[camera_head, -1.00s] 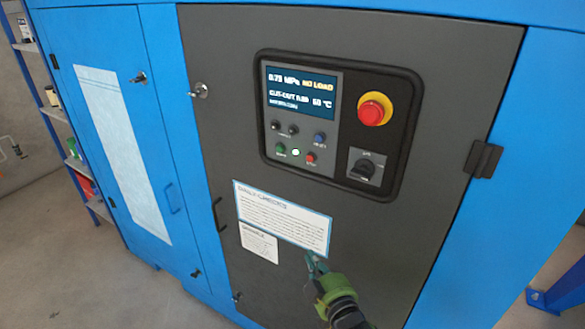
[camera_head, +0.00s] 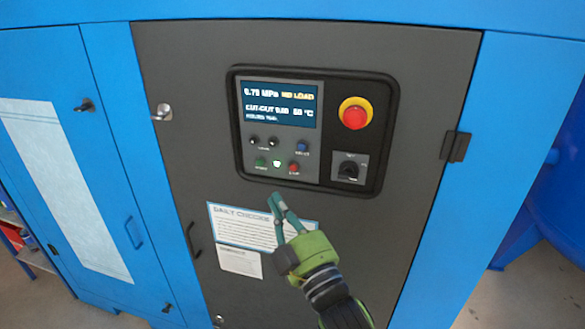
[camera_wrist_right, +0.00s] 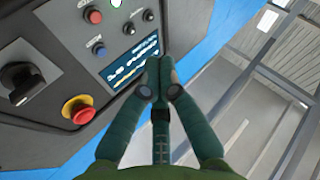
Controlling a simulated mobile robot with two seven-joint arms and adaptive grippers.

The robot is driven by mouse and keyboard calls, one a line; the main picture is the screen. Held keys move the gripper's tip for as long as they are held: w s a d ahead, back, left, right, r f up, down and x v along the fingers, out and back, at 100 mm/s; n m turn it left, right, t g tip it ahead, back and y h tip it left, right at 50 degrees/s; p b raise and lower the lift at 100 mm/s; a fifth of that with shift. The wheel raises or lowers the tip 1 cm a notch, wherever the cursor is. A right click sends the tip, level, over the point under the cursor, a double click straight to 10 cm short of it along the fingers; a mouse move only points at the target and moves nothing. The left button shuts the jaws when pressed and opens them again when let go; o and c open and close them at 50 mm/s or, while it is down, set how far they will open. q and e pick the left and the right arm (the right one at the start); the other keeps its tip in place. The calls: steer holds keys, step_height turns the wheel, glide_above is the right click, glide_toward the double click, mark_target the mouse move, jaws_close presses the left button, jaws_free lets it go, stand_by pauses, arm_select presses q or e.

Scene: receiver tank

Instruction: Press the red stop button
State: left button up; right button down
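The small red stop button (camera_head: 294,167) is at the lower right of the button group on the control panel, beside a lit white-green light (camera_head: 277,163) and a green button (camera_head: 260,162). In the right wrist view the red button (camera_wrist_right: 93,16) is at the upper left. My right gripper (camera_head: 278,204) is in front of the cabinet door, below the button and apart from it in the picture. Its green fingertips (camera_wrist_right: 159,64) are together in the right wrist view, with nothing between them. My left gripper is not in view.
A larger red mushroom button on a yellow ring (camera_head: 355,114) and a black rotary switch (camera_head: 348,170) are right of the small buttons. The display (camera_head: 280,104) is above them. A paper notice (camera_head: 240,226) is behind my right gripper. Door handles stick out at left (camera_head: 162,112).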

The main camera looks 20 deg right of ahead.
glide_toward(283, 158)
steer(key=w+a+r, duration=0.1)
steer(key=w+a, duration=0.1)
steer(key=a, duration=0.1)
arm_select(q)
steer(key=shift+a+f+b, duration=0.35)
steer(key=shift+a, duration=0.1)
arm_select(e)
steer(key=shift+w+d+r, duration=0.2)
steer(key=shift+w+d, duration=0.45)
steer(key=shift+d, duration=0.05)
steer(key=shift+w, duration=0.1)
stand_by(0.5)
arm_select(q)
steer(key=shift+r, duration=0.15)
arm_select(e)
steer(key=shift+w+d, duration=0.25)
steer(key=shift+w+d, duration=0.2)
steer(key=shift+w, duration=0.15)
stand_by(0.5)
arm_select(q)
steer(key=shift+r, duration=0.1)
arm_select(e)
steer(key=shift+s, duration=0.1)
arm_select(q)
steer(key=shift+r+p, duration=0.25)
steer(key=shift+p, duration=0.25)
arm_select(e)
steer(key=shift+s+a, duration=0.45)
steer(key=shift+s, duration=0.15)
